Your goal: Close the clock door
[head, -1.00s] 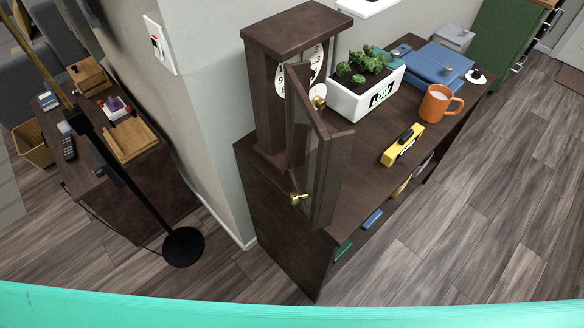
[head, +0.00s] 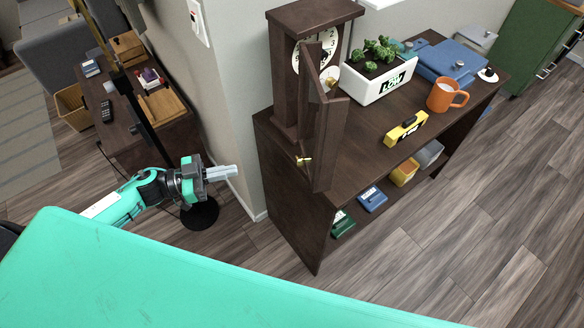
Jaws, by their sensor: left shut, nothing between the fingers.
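The dark wooden clock (head: 284,85) stands upright at the near left end of the brown cabinet. Its white dial shows partly behind the door. The clock door (head: 327,145) is framed, swung open toward me, with a brass knob (head: 303,161) low on its side. My left gripper (head: 234,171) is shut and empty, left of the door and the cabinet, apart from both, with its fingers pointing right. My right gripper is not in view.
On the cabinet top (head: 365,138) stand a white planter (head: 379,84), a yellow tool (head: 406,129), an orange mug (head: 446,96) and a blue box (head: 449,60). A lower shelf holds several small boxes. A floor lamp base (head: 201,214) stands behind my left gripper.

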